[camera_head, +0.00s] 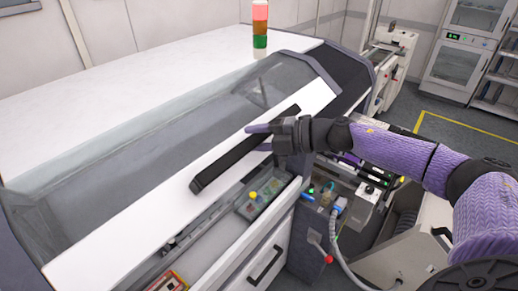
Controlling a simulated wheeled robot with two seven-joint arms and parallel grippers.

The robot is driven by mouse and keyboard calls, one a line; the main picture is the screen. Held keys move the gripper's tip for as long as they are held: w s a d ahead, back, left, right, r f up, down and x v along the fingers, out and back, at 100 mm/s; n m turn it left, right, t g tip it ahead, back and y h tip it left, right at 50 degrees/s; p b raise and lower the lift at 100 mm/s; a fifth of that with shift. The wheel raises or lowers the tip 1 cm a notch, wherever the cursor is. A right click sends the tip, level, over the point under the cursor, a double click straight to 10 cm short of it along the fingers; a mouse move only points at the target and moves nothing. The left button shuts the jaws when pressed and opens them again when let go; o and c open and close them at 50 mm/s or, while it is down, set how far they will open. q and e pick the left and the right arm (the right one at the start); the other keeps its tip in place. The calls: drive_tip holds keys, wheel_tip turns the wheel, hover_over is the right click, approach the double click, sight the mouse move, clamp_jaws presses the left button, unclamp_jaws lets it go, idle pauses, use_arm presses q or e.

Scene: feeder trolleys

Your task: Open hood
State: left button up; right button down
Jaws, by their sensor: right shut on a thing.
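The hood (122,227) is a long white panel with a grey see-through window (150,140), on the front of a large white machine. A long black handle bar (217,172) runs along the white panel. My right gripper (262,137) reaches in from the right and is shut on the handle near its upper right part, with purple fingertips on either side of the bar. A gap under the hood's lower edge shows part of the machine's inside. My left gripper is not in view.
A red, orange and green signal tower (260,28) stands on the machine top. Below the hood are a control box with a yellow button (253,195), a drawer handle (265,265) and cables. A white cabinet (455,65) and open grey floor lie at the right.

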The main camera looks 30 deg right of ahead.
idle(0.3)
drive_tip(key=shift+c, duration=1.8)
unclamp_jaws()
drive_tip(key=shift+a, duration=0.1)
